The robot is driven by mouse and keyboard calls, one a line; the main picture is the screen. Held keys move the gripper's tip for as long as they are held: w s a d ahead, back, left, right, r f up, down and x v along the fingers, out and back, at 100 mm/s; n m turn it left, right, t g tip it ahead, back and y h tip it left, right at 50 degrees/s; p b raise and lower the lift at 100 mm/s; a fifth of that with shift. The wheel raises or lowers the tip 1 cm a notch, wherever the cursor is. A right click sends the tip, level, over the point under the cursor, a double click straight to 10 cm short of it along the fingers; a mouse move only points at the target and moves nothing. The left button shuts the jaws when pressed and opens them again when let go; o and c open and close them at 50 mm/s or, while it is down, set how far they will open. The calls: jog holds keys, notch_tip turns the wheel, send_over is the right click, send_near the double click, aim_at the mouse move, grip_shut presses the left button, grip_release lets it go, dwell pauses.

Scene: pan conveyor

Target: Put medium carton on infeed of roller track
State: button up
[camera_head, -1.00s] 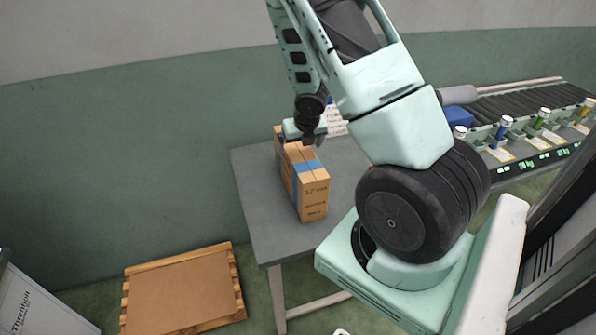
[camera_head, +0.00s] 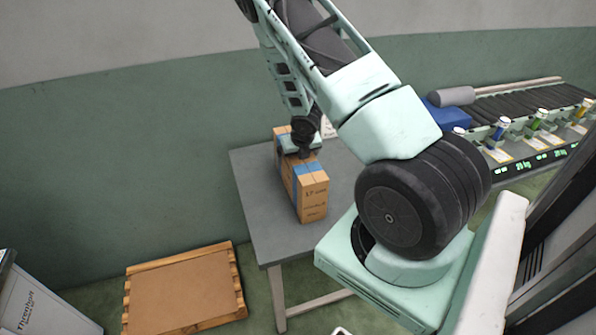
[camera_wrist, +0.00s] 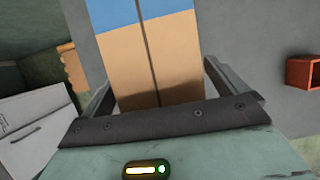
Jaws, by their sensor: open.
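A brown carton (camera_head: 312,197) with blue tape stands on the grey table (camera_head: 270,230). My gripper (camera_head: 300,152) is over the carton's top, toward its far half. In the wrist view the carton (camera_wrist: 150,60), with its blue tape and centre seam, lies between the two fingers of my gripper (camera_wrist: 155,95). The fingers are open, one on each side of the carton; I cannot tell whether they touch it. The roller track (camera_head: 530,100) is at the right, beyond my arm. Its near end is partly hidden by a blue thing and my arm.
A wooden pallet (camera_head: 185,290) lies on the floor at the left. A white box (camera_head: 40,305) stands at the lower left. A small red box (camera_wrist: 303,72) shows at the right in the wrist view. Displays and coloured bottles line the track's near side (camera_head: 540,155).

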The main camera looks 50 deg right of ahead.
jog(key=c, duration=2.1)
